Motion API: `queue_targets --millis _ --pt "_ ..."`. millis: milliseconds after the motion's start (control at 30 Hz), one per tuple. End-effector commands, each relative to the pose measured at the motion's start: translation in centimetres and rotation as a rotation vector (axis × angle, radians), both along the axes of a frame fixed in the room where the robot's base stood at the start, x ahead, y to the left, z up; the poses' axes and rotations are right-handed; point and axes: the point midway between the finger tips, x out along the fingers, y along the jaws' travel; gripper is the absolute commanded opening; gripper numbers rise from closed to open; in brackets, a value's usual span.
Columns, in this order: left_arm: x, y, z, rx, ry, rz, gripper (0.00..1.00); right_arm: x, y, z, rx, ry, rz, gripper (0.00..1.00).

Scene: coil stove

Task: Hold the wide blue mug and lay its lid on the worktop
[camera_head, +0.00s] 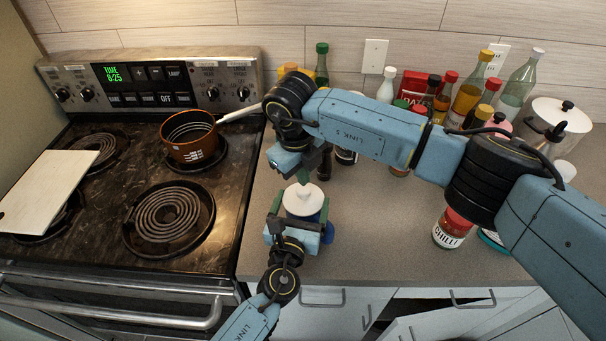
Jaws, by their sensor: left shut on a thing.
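The wide blue mug (325,214) stands at the worktop's left part, near the front edge and beside the stove. Its white lid (303,203) sits on top. My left gripper (299,228) reaches in from the bottom and is shut on the mug, hiding much of its body. My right gripper (304,178) points down from above, its tips at the top of the lid. Its fingers overlap the lid's top, so I cannot tell whether they are open or closed on it.
The stove (225,215) on the left holds an orange pot (193,146) and a pale board (42,190). Bottles and jars crowd the back of the worktop (370,235). A chili jar (451,229) stands to the right. Worktop between mug and chili jar is clear.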

Motion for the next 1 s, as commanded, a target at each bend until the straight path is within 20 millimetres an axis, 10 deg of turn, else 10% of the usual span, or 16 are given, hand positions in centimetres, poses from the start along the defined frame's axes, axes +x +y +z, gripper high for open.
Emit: queue_targets --millis 1000 --pt "0.1 -0.1 0.1 0.001 -0.003 0.0 0.43 0.0 -0.2 0.9 0.095 0.103 -0.002 0.0"
